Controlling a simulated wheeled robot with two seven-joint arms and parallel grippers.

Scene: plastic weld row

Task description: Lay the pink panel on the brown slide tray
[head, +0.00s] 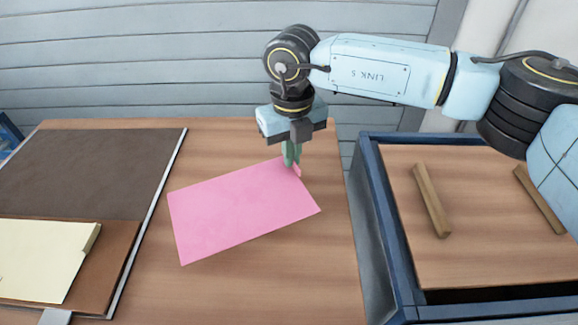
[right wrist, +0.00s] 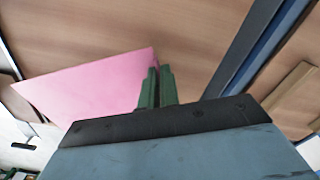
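The pink panel (head: 240,210) lies at a slant over the middle of the wooden table, with a small raised tab at its upper right edge. It also shows in the right wrist view (right wrist: 95,88). My right gripper (head: 291,160) points down at that tab, its green fingers close together and apparently shut on it. The fingers also show in the right wrist view (right wrist: 156,88); they hide most of the tab. The brown slide tray (head: 125,235) is at the left, with a dark brown surface behind and a pale metal edge. My left gripper is out of view.
A cream panel (head: 40,260) with a tab lies on the tray's front part. At the right stands a blue-framed box (head: 385,225) with a wooden board and two wooden bars (head: 431,200). Bare table lies between the tray and the pink panel.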

